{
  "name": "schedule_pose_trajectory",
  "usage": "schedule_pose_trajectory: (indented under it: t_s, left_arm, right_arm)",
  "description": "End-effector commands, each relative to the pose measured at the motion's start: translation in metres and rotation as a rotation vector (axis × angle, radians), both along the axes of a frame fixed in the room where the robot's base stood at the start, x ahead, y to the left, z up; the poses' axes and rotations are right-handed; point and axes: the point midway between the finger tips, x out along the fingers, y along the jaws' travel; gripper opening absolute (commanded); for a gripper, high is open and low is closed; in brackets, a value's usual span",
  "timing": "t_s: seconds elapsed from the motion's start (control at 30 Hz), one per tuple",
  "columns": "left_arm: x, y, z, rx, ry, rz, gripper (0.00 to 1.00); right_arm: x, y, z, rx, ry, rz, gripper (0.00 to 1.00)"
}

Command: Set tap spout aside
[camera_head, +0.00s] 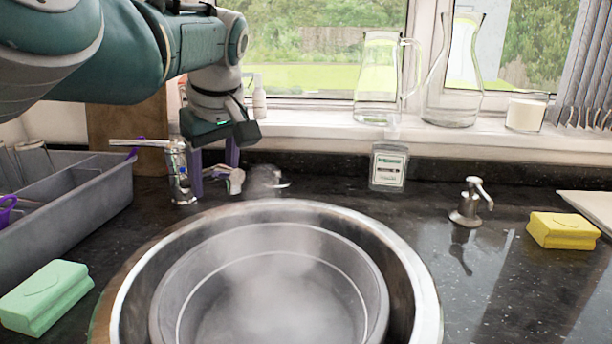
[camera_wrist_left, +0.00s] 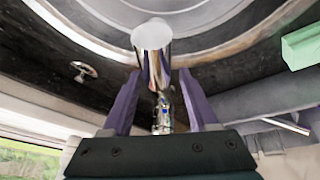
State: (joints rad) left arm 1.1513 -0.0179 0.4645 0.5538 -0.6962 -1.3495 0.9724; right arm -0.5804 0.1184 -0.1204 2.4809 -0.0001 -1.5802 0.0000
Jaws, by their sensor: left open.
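The chrome tap (camera_head: 181,180) stands behind the round sink, with a thin lever (camera_head: 138,143) pointing left. Its short spout (camera_head: 236,181) reaches to the right, over the counter behind the sink rim. In the left wrist view the spout (camera_wrist_left: 153,62) shows as a shiny cylinder with a pale round end, lying between the purple fingers. My left gripper (camera_head: 214,170) comes down from above at the spout, open, one finger on each side. In the left wrist view the gripper (camera_wrist_left: 157,85) seems to have a gap beside the spout; contact is hard to judge. My right gripper is out of view.
A grey basin (camera_head: 165,308) sits in the steel-rimmed sink (camera_head: 425,300), steaming. A small chrome fitting (camera_head: 280,184), a label bottle (camera_head: 388,168) and a soap pump (camera_head: 468,208) stand behind. A grey rack (camera_head: 108,205) and green sponge (camera_head: 45,297) are left; a yellow sponge (camera_head: 562,231) is right.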

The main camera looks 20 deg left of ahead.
Motion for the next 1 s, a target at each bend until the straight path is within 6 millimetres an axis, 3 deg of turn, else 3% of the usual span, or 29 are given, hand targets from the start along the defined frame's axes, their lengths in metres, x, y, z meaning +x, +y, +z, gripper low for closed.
schedule_pose_trajectory:
  t_s: [0.27, 0.8, 1.0]
  left_arm:
    - [0.0004, 0.0004, -0.0005, 0.000, 0.000, 0.000, 0.59]
    - [0.0002, 0.0004, -0.0004, 0.001, 0.000, 0.000, 0.00]
    - [0.0002, 0.0004, -0.0005, 0.001, 0.000, 0.000, 0.00]
  right_arm:
    - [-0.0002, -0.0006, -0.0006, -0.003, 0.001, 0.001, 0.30]
    - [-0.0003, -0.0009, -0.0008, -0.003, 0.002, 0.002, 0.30]
    - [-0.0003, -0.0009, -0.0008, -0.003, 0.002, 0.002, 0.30]
